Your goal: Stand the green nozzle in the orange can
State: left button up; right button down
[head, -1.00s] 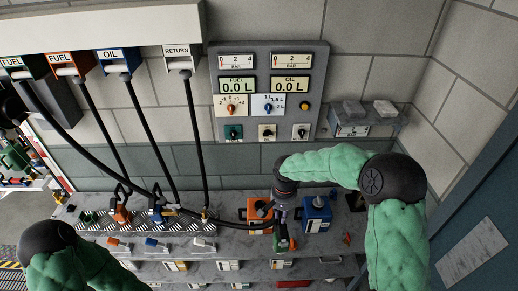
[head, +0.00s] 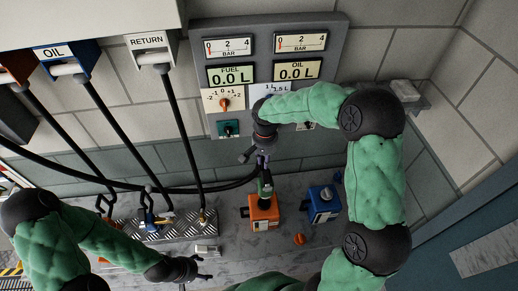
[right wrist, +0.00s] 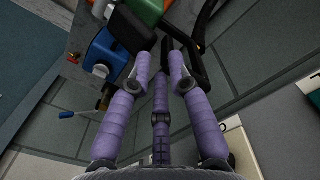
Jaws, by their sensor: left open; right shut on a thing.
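The green nozzle (head: 265,186) has its black hose running off to the left. My right gripper (head: 262,161) is shut on its dark handle. The nozzle hangs roughly upright at the top of the orange can (head: 263,215); I cannot tell whether its spout is inside the opening. In the right wrist view my purple fingers (right wrist: 163,72) close around the black handle, and part of the green body (right wrist: 146,10) shows at the top edge. The orange can stands on the grey bench. My left gripper (head: 192,270) is open and empty, low over the bench front, left of the can.
A blue can (head: 323,204) stands right of the orange can; it also shows in the right wrist view (right wrist: 105,58). A small orange piece (head: 299,239) lies between them in front. A blue nozzle (head: 150,222) rests in the tread-plate holder (head: 180,229) at left. Hoses hang behind.

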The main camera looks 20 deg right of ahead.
jog(key=shift+w, duration=0.2)
jog(key=shift+s+r, duration=0.1)
jog(key=shift+s, duration=0.1)
jog(key=shift+w+m, duration=0.15)
jog(key=shift+m, duration=0.25)
jog(key=shift+f+b, duration=2.4)
jog(key=shift+f, duration=0.5)
jog(key=shift+b, duration=0.4)
